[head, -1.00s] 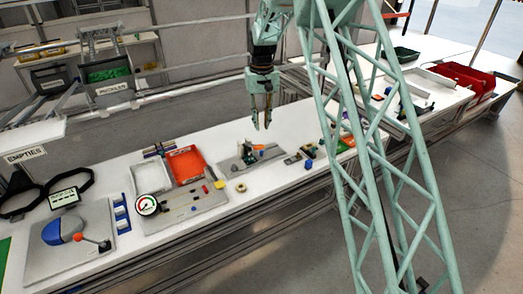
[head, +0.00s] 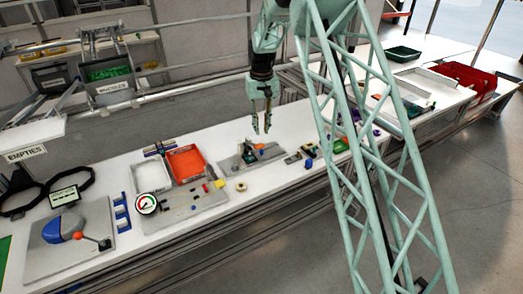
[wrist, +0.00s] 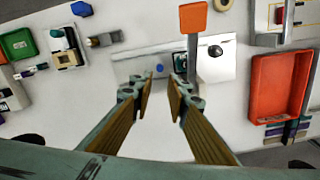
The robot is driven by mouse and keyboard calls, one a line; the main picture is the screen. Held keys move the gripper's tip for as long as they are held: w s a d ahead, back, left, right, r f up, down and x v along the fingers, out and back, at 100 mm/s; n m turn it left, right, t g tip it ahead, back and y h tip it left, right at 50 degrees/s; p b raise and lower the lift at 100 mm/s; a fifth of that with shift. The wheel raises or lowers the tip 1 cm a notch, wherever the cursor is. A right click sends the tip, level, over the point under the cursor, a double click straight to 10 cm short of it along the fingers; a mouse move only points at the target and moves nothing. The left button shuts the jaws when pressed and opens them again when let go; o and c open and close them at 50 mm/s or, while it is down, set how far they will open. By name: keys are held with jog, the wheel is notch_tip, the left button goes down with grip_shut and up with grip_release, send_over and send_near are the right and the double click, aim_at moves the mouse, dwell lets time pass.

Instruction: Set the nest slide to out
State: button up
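A grey fixture plate (head: 229,164) lies on the white bench below my gripper, with a small dark green device and an orange part (head: 259,146) on it. In the wrist view the same plate (wrist: 222,72) shows beyond my fingers, with an orange square paddle (wrist: 193,18) on a dark rod and a dark round knob (wrist: 215,51). I cannot tell which part is the nest slide or where it is set. My gripper (head: 261,132) points down above the fixture. In the wrist view my gripper (wrist: 164,78) is open with nothing between the fingertips, which hide part of the plate.
Left of the fixture are an orange tray (head: 187,165), a white tray (head: 152,175) and a plate with a dial gauge (head: 146,203). Bare bench shows around the fixture.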

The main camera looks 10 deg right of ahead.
aim_at(262, 150)
notch_tip(262, 150, down, 12)
jog(key=shift+f+b, duration=0.15)
jog(key=shift+b, duration=0.35)
jog(key=shift+c, duration=0.5)
grip_shut()
